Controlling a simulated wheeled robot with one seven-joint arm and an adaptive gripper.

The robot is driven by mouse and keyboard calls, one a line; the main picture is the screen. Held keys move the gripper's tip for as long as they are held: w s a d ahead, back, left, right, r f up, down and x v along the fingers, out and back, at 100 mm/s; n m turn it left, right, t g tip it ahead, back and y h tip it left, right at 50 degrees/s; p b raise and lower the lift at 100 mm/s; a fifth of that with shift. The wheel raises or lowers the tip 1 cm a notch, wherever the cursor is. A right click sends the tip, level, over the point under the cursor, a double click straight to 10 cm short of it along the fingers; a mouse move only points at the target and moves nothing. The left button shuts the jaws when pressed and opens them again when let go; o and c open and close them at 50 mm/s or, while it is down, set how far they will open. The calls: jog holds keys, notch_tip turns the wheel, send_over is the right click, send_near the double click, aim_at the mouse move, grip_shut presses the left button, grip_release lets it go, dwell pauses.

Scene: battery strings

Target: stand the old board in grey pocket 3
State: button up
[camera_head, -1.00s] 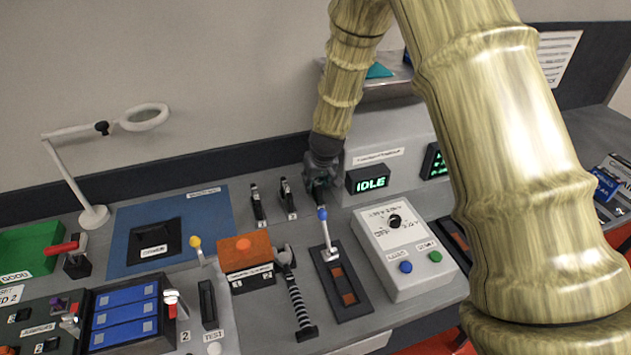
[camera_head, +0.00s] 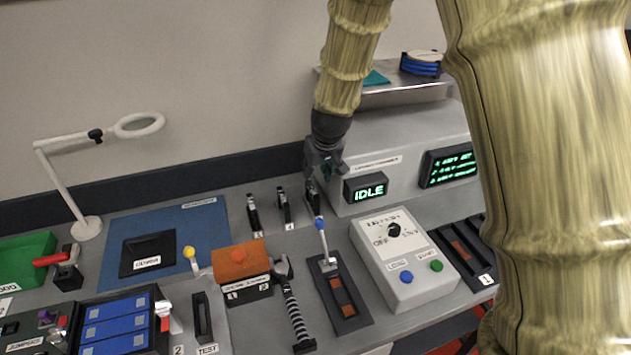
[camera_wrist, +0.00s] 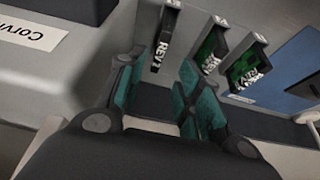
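A dark board lettered REV 1 (camera_wrist: 161,45) stands upright just beyond my fingertips in the wrist view. In the head view it is the rightmost of three upright boards (camera_head: 312,197), just below my gripper (camera_head: 324,168). My gripper's teal fingers (camera_wrist: 158,90) are spread in the wrist view, with empty space between them. The board looks clear of the fingers. Two boards with green faces, a middle one (camera_wrist: 213,50) and an outer one (camera_wrist: 247,65), stand beside it. The pockets' grey colour and numbers are too small to read surely.
A blue-knobbed lever (camera_head: 320,224) rises close in front of the rightmost board. The grey cabinet with the IDLE display (camera_head: 367,188) stands just right of my gripper. An orange box (camera_head: 240,262) and a blue mat (camera_head: 205,225) lie to the left.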

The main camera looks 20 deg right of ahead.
jog(key=shift+v, duration=1.05)
